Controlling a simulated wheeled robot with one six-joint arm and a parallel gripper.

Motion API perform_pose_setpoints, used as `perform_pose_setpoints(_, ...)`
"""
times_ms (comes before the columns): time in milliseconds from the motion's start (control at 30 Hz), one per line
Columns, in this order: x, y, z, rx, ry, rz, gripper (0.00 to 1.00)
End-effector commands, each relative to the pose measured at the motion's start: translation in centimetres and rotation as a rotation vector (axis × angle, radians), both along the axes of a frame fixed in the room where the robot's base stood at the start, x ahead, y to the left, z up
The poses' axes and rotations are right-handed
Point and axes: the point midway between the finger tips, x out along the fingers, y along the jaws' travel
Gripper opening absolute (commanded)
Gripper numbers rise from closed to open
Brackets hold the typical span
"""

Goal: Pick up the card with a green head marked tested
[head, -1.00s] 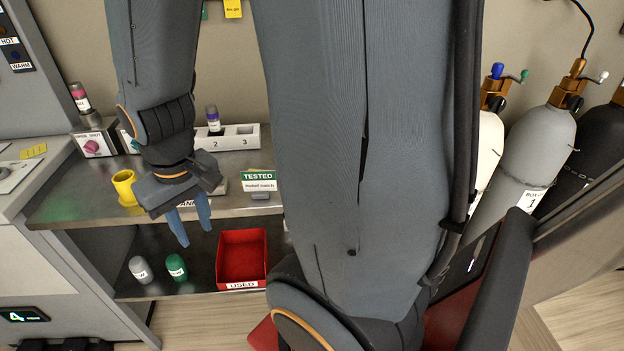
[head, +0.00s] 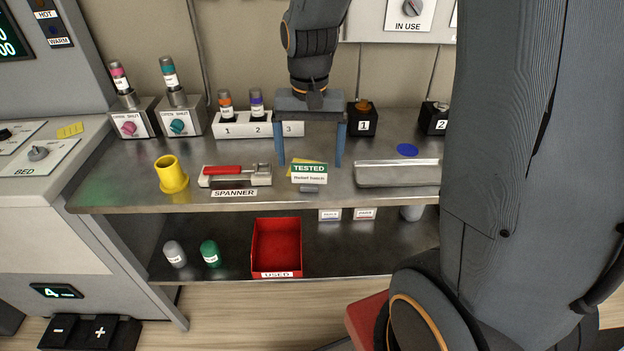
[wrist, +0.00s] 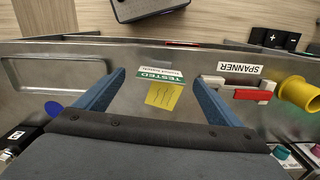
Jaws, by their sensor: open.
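The card with a green head marked TESTED (head: 309,173) stands near the front edge of the upper steel shelf, with a small grey piece at its foot. A yellow note lies or stands just behind it. In the wrist view the card (wrist: 160,74) appears between the fingers, beyond the yellow note (wrist: 164,96). My gripper (head: 310,165) is open, its two blue fingers pointing down on either side of the card. In the wrist view my gripper (wrist: 163,75) shows nothing held. I cannot tell the exact gap between fingertips and card.
A red-handled spanner (head: 223,175) in its holder and a yellow cup (head: 171,174) are left of the card. A steel tray (head: 397,173) is to its right. A white numbered rack (head: 243,126) stands behind. A red USED bin (head: 276,247) is on the lower shelf.

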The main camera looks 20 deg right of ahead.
Motion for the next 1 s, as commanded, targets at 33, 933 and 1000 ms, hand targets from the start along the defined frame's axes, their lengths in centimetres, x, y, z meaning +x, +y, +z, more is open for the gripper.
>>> perform_pose_setpoints(33, 0.0, 0.0, -0.5, 0.000, 0.005, -0.003, 0.88)
perform_pose_setpoints(933, 0.3, 0.0, -7.3, 0.000, 0.000, -0.002, 0.88)
perform_pose_setpoints(1000, 0.3, 0.0, -7.2, 0.000, 0.000, -0.002, 0.88)
